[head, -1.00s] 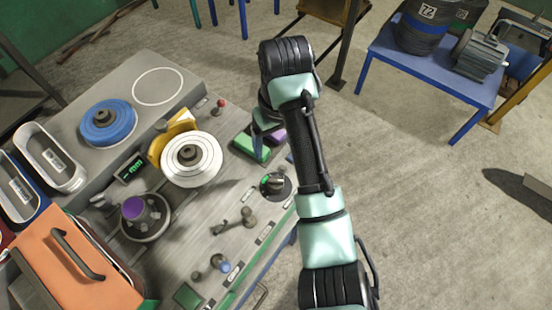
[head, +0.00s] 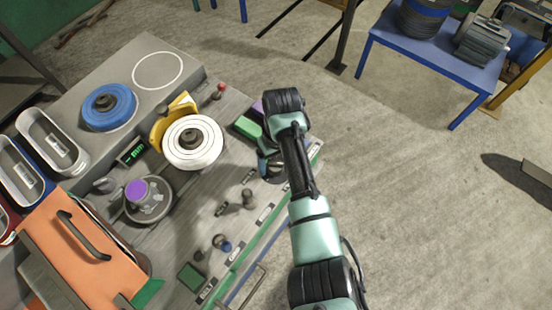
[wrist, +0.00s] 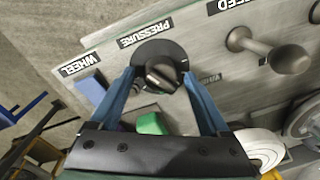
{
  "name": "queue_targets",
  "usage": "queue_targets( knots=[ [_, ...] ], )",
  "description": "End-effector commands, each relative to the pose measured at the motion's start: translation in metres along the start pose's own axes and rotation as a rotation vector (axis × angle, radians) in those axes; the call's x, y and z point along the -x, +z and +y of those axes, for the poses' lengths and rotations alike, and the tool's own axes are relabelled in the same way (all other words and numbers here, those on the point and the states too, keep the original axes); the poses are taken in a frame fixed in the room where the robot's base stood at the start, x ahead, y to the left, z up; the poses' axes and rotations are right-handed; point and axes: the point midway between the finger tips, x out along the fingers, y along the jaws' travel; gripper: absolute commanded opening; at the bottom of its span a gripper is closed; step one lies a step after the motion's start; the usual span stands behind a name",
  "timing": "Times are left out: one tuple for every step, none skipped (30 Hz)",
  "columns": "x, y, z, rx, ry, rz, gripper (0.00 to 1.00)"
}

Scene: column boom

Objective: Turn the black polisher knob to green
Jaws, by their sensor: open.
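The black knob (wrist: 161,73) sits on a round black dial (wrist: 158,50) on the grey polisher panel. In the wrist view its grip bar slants, and no green mark is clear on the dial. My gripper (wrist: 158,76) is open, its two blue fingers reaching down on either side of the knob. A gap shows on each side; whether either finger touches it I cannot tell. In the head view my gripper (head: 268,161) is over the dial and hides most of the knob.
A grey lever (wrist: 268,50) stands on the panel near the knob. A green block (head: 248,130) lies behind the gripper.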

Motion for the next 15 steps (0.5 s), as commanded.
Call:
queue_targets(
  knots=[
    [-0.0012,0.0,-0.0002,0.001,0.0,0.0,0.8],
    [-0.0016,0.0,-0.0002,0.001,0.0,0.0,0.8],
    [-0.0018,0.0,-0.0002,0.001,0.0,0.0,0.8],
    [-0.0018,0.0,-0.0003,0.001,0.0,0.0,0.8],
    [-0.0017,-0.0001,-0.0003,0.001,0.0,0.0,0.8],
    [-0.0017,0.0,-0.0003,0.0,0.0,0.0,0.8],
    [-0.0016,0.0,-0.0003,0.0,0.0,0.0,0.8],
    [-0.0016,0.0,-0.0003,0.0,0.0,0.0,0.8],
    [-0.0015,0.0,-0.0003,0.0,0.0,0.0,0.73],
    [-0.0014,-0.0001,-0.0003,0.0,0.0,0.0,0.67],
    [-0.0014,-0.0001,-0.0003,0.0,0.0,0.0,0.62],
    [-0.0014,-0.0001,-0.0003,0.0,0.0,0.0,0.55],
    [-0.0013,-0.0001,-0.0002,0.0,0.0,0.0,0.49],
    [-0.0013,-0.0001,-0.0002,0.0,0.0,0.0,0.44],
    [-0.0012,-0.0001,-0.0002,0.0,0.0,0.0,0.37]
  ],
)
